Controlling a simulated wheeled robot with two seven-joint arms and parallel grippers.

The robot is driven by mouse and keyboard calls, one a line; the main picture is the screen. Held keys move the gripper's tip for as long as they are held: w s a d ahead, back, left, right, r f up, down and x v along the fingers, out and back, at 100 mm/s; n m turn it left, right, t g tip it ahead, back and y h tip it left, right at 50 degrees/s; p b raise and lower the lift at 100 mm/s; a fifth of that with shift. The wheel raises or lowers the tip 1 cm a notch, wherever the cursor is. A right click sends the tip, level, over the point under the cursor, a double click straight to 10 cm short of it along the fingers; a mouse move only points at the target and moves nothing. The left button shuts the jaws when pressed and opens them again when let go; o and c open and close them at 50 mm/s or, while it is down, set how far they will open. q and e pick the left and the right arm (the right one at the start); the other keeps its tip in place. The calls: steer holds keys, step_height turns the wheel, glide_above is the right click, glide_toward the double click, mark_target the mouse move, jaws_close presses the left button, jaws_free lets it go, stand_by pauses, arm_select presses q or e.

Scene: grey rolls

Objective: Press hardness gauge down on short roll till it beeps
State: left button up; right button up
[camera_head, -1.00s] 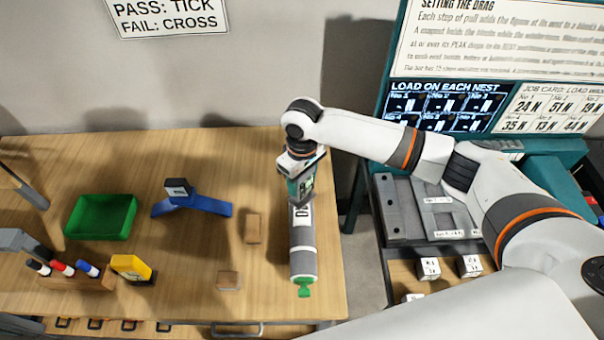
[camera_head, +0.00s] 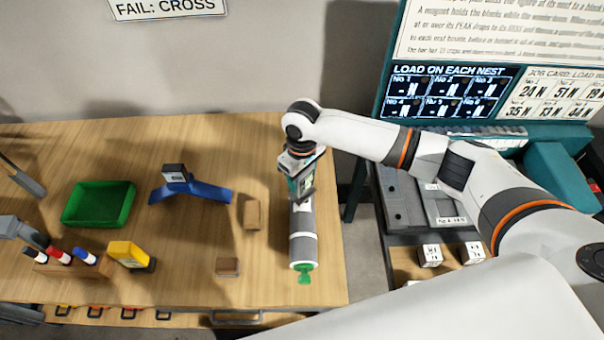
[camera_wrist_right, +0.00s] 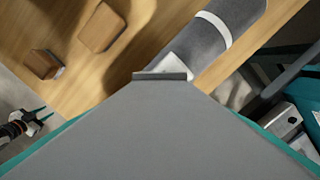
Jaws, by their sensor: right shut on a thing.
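A grey roll (camera_head: 303,235) with pale bands and a green end piece lies on the right part of the table; it also shows in the right wrist view (camera_wrist_right: 215,40). My right gripper (camera_head: 299,163) is shut on the teal and grey hardness gauge (camera_head: 303,187), held over the far part of the roll. In the wrist view the gauge (camera_wrist_right: 160,125) fills the lower middle, its front lip over the roll's white label. I cannot tell whether its underside touches the roll. My left gripper (camera_wrist_right: 38,115) shows at the wrist view's left edge, fingers apart and empty, beyond the table edge.
Two brown blocks (camera_head: 252,214) (camera_head: 228,267) lie left of the roll. A blue stand (camera_head: 190,190), a green tray (camera_head: 99,204), a yellow device (camera_head: 130,255) and a marker rack (camera_head: 75,265) are further left. A teal bench with a screen (camera_head: 450,90) stands at right.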

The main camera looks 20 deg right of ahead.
steer(key=shift+f, duration=0.55)
stand_by(0.6)
steer(key=shift+s+f+p, duration=0.25)
steer(key=shift+f+p, duration=0.05)
steer(key=shift+p, duration=0.05)
stand_by(1.6)
steer(key=r+p, duration=0.3)
steer(key=shift+w, duration=0.2)
steer(key=shift+r, duration=2.25)
